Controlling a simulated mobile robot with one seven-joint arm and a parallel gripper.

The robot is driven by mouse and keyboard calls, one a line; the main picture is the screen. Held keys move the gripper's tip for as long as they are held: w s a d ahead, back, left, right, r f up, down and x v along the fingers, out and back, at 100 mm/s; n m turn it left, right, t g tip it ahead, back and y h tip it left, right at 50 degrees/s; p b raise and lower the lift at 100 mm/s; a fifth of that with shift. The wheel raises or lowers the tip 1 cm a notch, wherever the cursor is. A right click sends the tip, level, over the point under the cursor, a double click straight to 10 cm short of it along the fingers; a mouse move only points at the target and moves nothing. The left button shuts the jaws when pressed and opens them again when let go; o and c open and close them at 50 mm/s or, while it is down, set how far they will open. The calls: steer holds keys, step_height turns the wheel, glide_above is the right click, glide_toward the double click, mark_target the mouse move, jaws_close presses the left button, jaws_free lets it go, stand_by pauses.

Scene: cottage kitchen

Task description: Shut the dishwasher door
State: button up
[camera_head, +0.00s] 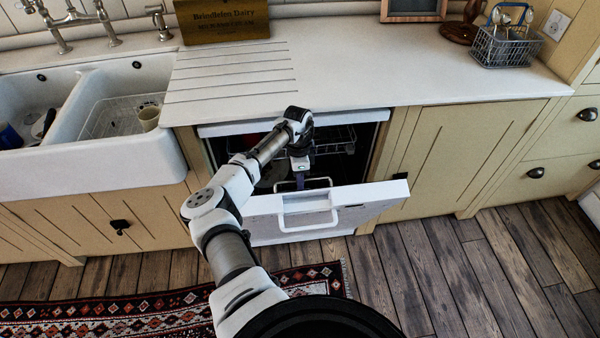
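The white dishwasher door (355,214) is partly open, tilted outward from the cabinet front. A handle (306,227) is on its outer face near the top edge. Behind the door, the dark dishwasher interior and a wire rack (343,140) show. The lower part of the door is partly hidden by my arm.
A white counter (400,60) runs above, with a double sink (105,155) at left and a wire basket (503,48) at right. Cream cabinets (465,150) flank the dishwasher. A patterned rug (150,305) lies on the plank floor, which is clear at right.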

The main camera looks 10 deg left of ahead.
steer(key=shift+o, duration=0.7)
steer(key=shift+w, duration=0.25)
steer(key=shift+s+r, duration=0.15)
steer(key=shift+r, duration=0.25)
steer(key=shift+r, duration=0.2)
